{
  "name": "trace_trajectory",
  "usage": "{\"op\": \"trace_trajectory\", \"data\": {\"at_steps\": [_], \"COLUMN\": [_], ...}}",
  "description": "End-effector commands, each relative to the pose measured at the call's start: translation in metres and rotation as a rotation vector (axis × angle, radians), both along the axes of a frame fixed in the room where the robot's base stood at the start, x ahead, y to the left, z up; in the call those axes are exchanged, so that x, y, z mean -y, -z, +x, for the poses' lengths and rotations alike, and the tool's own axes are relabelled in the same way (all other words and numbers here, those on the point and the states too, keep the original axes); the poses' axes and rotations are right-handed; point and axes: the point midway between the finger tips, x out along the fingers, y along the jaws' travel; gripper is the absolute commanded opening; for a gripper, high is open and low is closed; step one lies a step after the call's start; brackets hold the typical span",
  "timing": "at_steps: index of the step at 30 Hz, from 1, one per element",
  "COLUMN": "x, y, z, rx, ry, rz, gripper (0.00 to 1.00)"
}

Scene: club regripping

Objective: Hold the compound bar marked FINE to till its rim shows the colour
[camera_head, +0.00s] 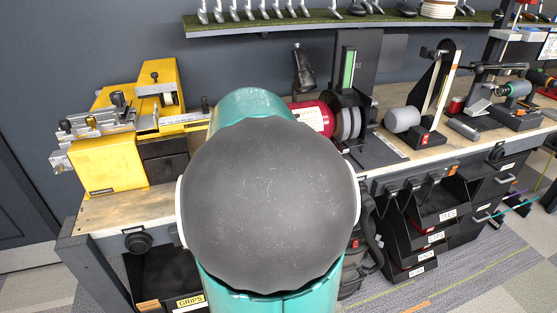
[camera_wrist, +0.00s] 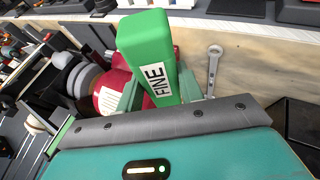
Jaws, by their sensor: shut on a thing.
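The green compound bar (camera_wrist: 148,45) with a white FINE label stands upright, slightly tilted, in the wrist view. My gripper (camera_wrist: 160,88) is shut on it, one finger on each side of its lower part. Behind it is a red motor (camera_wrist: 113,90), with grey wheels (camera_wrist: 84,78) to its left. In the head view the red motor (camera_head: 312,116) and the dark grey wheels (camera_head: 350,122) show past my arm, which hides the gripper and bar. The bar appears beside the wheels, apart from them in the picture. No green shows on the wheel rims.
A yellow machine (camera_head: 110,150) stands at the left of the wooden bench (camera_head: 118,213). A grey sanding machine (camera_head: 403,120) is to the right. A wrench (camera_wrist: 213,70) shows right of the bar. Black bins (camera_head: 420,235) hang under the bench; a club rack (camera_head: 300,25) is above.

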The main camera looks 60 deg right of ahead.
Motion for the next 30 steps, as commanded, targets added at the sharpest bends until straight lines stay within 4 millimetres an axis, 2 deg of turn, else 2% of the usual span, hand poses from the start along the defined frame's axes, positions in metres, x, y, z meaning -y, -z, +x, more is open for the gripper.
{"op": "trace_trajectory", "data": {"at_steps": [5,17,30], "x": [-0.005,-0.034,-0.035], "y": [-0.001,-0.001,0.0], "z": [-0.005,-0.033,-0.035], "rx": [0.001,0.002,0.001], "ry": [-0.001,-0.002,-0.002], "rz": [-0.002,-0.002,-0.002], "gripper": [0.05,0.05,0.05]}}
